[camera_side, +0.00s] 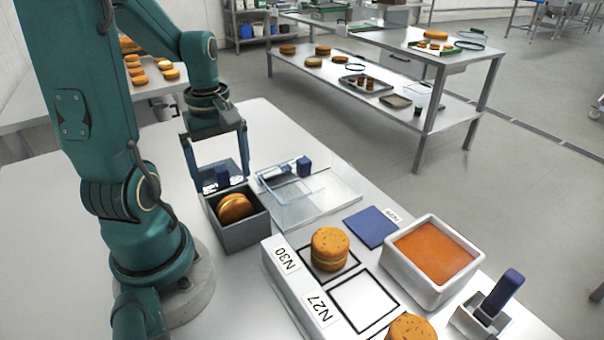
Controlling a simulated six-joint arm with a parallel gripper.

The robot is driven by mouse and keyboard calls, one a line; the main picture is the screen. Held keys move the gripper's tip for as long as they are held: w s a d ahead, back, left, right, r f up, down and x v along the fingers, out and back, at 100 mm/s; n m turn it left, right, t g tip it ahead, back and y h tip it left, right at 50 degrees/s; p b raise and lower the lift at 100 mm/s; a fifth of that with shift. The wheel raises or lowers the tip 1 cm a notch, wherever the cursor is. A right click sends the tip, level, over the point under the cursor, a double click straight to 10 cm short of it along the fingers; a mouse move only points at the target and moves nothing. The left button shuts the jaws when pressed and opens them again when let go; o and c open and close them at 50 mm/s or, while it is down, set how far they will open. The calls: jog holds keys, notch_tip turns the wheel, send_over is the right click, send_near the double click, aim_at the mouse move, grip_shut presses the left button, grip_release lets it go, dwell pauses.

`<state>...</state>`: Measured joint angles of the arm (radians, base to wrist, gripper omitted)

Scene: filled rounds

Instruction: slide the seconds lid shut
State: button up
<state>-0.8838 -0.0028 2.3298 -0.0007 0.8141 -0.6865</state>
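A dark grey open-topped box (243,235) stands beside my arm's base, with a golden filled round (236,208) inside it. The round shows through the open top. A dark blue upright handle (222,176) stands at the box's far edge; it seems to belong to a clear lid, whose outline is hard to make out. My gripper (224,182) is over that far edge with its two fingers wide apart, one on each side of the blue handle. I see a gap between the handle and the fingers; whether either one touches it is hard to tell.
A clear box (288,207) with another blue handle (303,166) is just right of the grey box. A white rack (290,291) carries filled rounds (330,248). A blue square (370,227), a white tub of orange filling (437,285) and a blue-handled tool (503,292) lie farther right.

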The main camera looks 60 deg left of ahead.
aim_at(233, 199)
jog(key=shift+d+f, duration=0.1)
jog(key=shift+f, duration=0.4)
jog(key=shift+d, duration=4.35)
jog(key=o, duration=0.5)
notch_tip(233, 199, up, 7)
